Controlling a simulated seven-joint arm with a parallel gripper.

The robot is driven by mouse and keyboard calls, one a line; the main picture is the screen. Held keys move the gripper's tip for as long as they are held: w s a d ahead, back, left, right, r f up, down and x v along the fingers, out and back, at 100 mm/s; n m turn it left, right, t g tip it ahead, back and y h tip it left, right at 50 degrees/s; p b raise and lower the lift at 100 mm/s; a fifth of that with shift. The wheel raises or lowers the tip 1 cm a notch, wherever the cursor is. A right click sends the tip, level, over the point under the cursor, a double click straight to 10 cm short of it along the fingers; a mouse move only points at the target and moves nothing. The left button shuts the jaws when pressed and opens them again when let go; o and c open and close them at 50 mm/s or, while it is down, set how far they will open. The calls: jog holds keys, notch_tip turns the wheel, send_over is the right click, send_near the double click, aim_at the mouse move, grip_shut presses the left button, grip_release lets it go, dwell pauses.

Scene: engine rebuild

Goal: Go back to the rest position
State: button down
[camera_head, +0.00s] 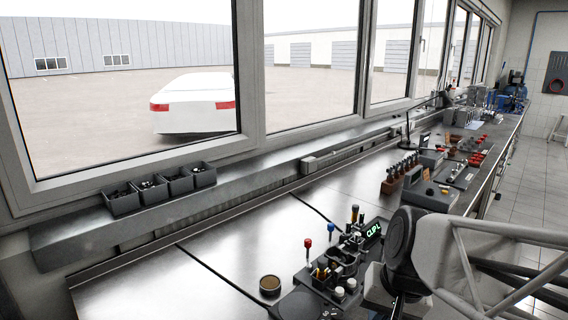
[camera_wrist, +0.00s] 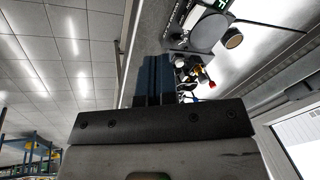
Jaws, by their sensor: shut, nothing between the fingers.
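My gripper (camera_wrist: 154,78) shows in the wrist view as two dark blue fingers side by side, closed against each other with nothing between them. In that view the picture is turned over, and the bench with small tools lies past the fingertips. In the head view my arm fills the lower right, over the front edge of the workbench. The gripper's fingers cannot be made out there.
A black tool holder (camera_head: 335,268) with coloured-handled tools and a lit green display (camera_head: 373,232) stands left of my arm. A round brown tin (camera_head: 270,285) is beside it. Dark bins (camera_head: 122,201) sit on the sill. The bench's left part is clear.

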jog(key=s+n, duration=0.1)
jog(key=s+d+n+h, duration=0.1)
jog(key=s, duration=0.1)
jog(key=s+d+r+h, duration=0.1)
jog(key=s, duration=0.1)
jog(key=shift+s+d+n, duration=0.1)
jog(key=shift+d+n, duration=0.1)
jog(key=shift+n, duration=0.2)
